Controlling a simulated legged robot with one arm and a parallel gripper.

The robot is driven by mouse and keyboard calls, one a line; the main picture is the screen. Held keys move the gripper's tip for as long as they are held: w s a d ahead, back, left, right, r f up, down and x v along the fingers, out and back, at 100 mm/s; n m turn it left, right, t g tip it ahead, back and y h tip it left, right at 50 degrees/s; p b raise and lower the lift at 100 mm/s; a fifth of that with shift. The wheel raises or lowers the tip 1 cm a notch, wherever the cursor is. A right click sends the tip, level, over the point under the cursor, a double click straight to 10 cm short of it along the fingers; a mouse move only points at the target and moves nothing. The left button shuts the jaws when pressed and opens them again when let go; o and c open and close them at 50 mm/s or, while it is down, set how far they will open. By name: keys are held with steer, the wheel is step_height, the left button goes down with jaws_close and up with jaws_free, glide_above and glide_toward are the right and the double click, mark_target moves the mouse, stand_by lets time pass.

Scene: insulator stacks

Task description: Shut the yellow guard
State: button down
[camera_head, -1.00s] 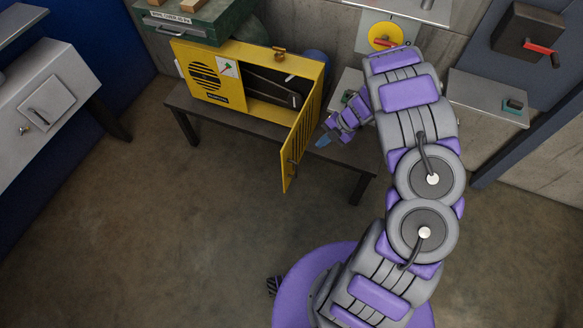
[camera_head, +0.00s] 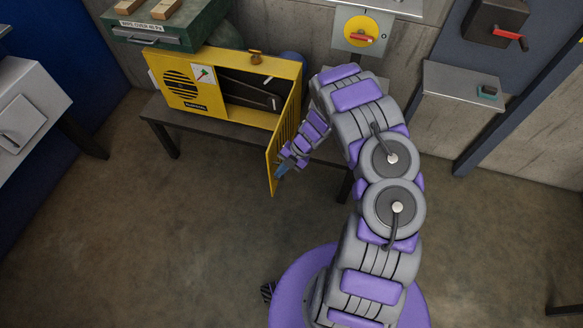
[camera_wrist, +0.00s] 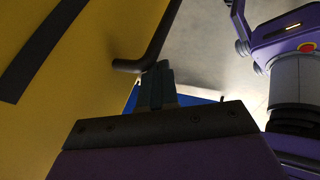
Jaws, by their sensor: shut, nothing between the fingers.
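The yellow guard (camera_head: 284,138) is a hinged, slotted door on the right of a yellow housing (camera_head: 185,86). It stands open, swung out toward the viewer, and the housing's right bay shows a dark interior with a belt-like part. My gripper (camera_head: 281,172) is shut and empty, beside the guard's outer right face near its free edge. In the wrist view my gripper (camera_wrist: 159,75) points along the yellow guard surface (camera_wrist: 75,60), close to a dark bent handle (camera_wrist: 150,50). I cannot tell whether the fingers touch the guard or handle.
The housing sits on a dark bench (camera_head: 200,119). A green case (camera_head: 160,30) with wooden blocks stands behind it. A yellow disc with a red handle (camera_head: 361,38) is on the wall. The floor in front of the bench is clear.

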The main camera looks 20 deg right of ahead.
steer(key=shift+w+a, duration=0.3)
steer(key=shift+w, duration=0.2)
steer(key=shift+d, duration=0.1)
